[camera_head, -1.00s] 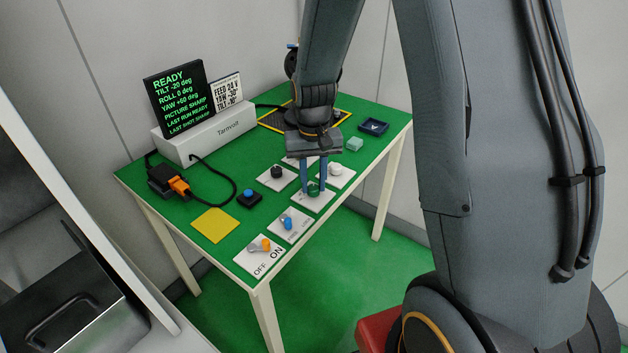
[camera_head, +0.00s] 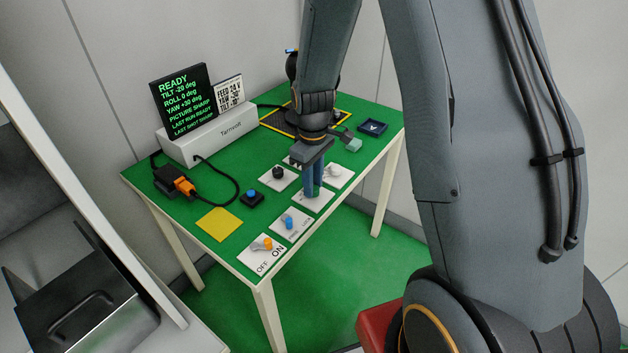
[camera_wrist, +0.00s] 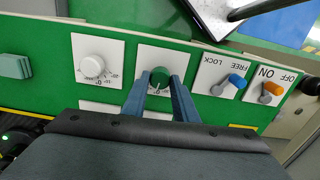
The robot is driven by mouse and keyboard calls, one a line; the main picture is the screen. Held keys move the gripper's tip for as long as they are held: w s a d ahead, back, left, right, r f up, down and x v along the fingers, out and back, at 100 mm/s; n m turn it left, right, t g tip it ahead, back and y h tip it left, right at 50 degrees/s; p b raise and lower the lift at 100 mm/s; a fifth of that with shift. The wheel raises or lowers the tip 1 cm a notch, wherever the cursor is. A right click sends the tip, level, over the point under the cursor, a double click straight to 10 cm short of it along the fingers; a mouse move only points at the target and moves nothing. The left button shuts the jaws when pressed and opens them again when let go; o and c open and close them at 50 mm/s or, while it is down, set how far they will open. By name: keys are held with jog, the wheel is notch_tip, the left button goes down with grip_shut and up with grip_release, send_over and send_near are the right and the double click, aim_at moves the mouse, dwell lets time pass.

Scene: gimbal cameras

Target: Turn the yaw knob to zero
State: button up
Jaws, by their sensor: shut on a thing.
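The green knob (camera_wrist: 159,75) sits on a white plate (camera_wrist: 190,58) with a 0° mark partly visible below it in the wrist view. My gripper (camera_wrist: 158,84) is shut on the green knob, one blue finger on each side. In the head view my gripper (camera_head: 313,192) points down at the plate and its fingers mostly hide the knob. The black screen (camera_head: 182,97) reads READY, TILT -20 deg, ROLL 0 deg, YAW +30 deg. The small white sign (camera_head: 229,94) beside it reads FEED 24 V, YAW -30°, TILT -10°.
A white knob (camera_wrist: 92,66) and a black knob (camera_head: 279,172) stand close by on their own plates. A blue FREE/LOCK switch (camera_wrist: 236,81) and an orange ON/OFF switch (camera_wrist: 272,88) are on the other side. A blue button (camera_head: 252,195) and a yellow square (camera_head: 219,224) lie farther left.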

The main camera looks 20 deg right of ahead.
jog(key=shift+w+r+n, duration=0.1)
jog(key=shift+w+n, duration=0.05)
jog(key=shift+n, duration=0.55)
jog(key=o, duration=1.1)
jog(key=shift+c, duration=0.2)
jog(key=shift+r+b, duration=0.5)
jog(key=shift+r, duration=3.35)
